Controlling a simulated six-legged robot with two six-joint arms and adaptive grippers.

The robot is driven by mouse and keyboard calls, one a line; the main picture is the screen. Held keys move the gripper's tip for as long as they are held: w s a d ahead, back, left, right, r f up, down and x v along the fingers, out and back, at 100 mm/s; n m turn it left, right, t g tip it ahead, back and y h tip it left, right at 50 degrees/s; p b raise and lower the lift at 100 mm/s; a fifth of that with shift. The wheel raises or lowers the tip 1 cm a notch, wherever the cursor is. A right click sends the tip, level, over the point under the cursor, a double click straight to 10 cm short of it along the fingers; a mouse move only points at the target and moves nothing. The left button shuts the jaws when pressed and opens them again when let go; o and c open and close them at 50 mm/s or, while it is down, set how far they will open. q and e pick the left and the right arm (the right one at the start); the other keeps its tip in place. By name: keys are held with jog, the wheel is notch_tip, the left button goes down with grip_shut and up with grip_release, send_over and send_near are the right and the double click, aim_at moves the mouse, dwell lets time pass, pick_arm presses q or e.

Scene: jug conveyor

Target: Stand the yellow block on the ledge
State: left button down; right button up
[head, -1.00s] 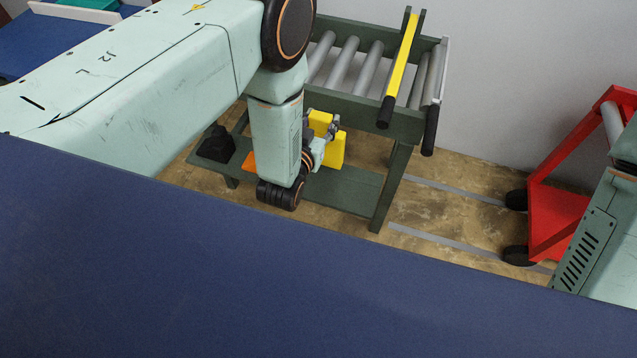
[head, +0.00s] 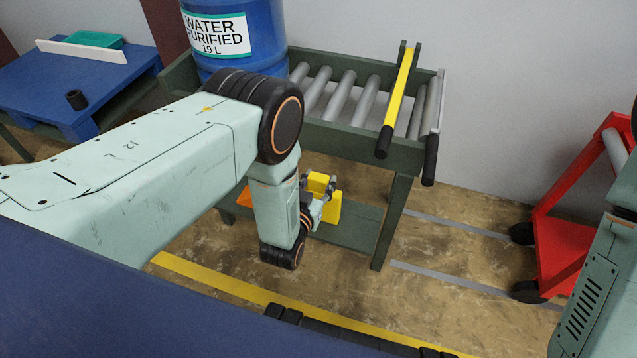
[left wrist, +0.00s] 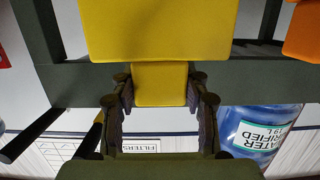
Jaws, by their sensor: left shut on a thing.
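The yellow block (head: 327,207) has a wide body and a narrower grip part at its top. My left gripper (head: 319,184) is shut on that narrow part, and the wide body hangs below the fingers. In the left wrist view, which looks upside down, the wide yellow body (left wrist: 160,30) fills the upper middle and the fingers (left wrist: 160,86) close on the narrow part from both sides. The block appears upright over the low green shelf (head: 352,232) under the roller conveyor; I cannot tell whether it touches it. My right gripper is not in view.
An orange thing (head: 243,198) is on the shelf, partly behind my left arm. Above are the conveyor rollers (head: 340,97), a yellow bar (head: 398,95) and a blue water jug (head: 240,40). A red cart (head: 560,235) stands right; a blue table (head: 75,85) is left.

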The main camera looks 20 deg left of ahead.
pick_arm(q)
jog(key=shift+d, duration=0.1)
jog(key=c, duration=0.7)
grip_release()
jog(key=shift+f, duration=0.1)
jog(key=shift+r, duration=0.2)
jog(key=p+v, duration=0.3)
jog(key=v, duration=0.9)
jog(key=shift+s+p, duration=0.1)
jog(key=shift+p, duration=0.25)
jog(key=shift+f, duration=0.1)
